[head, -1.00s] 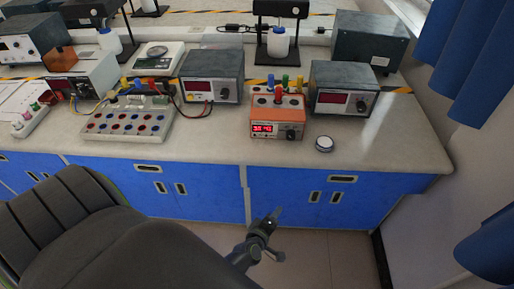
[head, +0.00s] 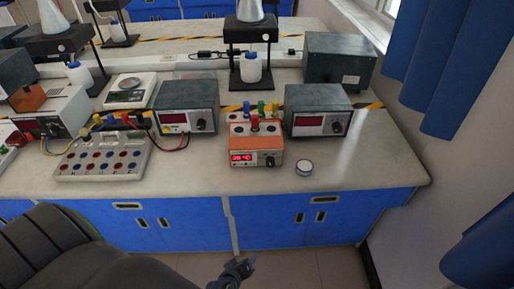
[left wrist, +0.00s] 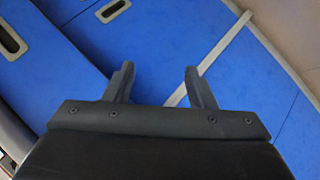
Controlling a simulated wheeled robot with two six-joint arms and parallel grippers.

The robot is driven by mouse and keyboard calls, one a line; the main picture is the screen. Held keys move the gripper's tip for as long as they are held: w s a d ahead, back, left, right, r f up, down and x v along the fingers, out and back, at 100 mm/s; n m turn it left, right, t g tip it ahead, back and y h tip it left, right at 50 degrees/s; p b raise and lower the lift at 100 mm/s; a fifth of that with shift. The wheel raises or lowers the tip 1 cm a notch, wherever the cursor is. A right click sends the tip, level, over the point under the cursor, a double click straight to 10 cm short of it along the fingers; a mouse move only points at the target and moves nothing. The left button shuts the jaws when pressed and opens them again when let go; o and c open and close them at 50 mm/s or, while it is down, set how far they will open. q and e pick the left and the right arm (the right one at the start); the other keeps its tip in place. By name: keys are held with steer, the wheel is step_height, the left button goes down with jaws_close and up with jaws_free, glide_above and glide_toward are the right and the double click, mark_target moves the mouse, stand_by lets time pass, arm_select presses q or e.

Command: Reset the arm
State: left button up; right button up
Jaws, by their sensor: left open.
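My left gripper (head: 240,268) shows at the bottom edge of the head view, low in front of the blue cabinets and below the bench top. Its arm comes in from the left, and part of the gripper is cut off by the frame. In the left wrist view the left gripper (left wrist: 158,69) has its two fingers spread apart with nothing between them. Blue cabinet fronts (left wrist: 230,85) and a pale strip lie beyond the fingers. My right gripper is not in view.
The bench (head: 365,170) holds an orange power supply (head: 256,158), grey meters (head: 187,105), a socket board (head: 103,158) and a small round white-rimmed item (head: 304,168). Blue cabinets (head: 280,218) stand below.

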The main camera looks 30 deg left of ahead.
arm_select(q)
steer(key=s+a+f+m+g, duration=0.2)
steer(key=s+f+m+g, duration=0.1)
steer(key=s, duration=0.7)
steer(key=s+a+f+m+g, duration=0.2)
steer(key=s+f+m+g, duration=0.1)
steer(key=s, duration=0.7)
steer(key=s+a+f+m+g, duration=0.2)
steer(key=s+f+m, duration=0.3)
steer(key=s, duration=0.5)
step_height(320, 180, down, 2)
steer(key=shift+a+f+g, duration=0.1)
steer(key=shift+a+g, duration=0.1)
steer(key=shift+g, duration=0.3)
steer(key=shift+o, duration=0.2)
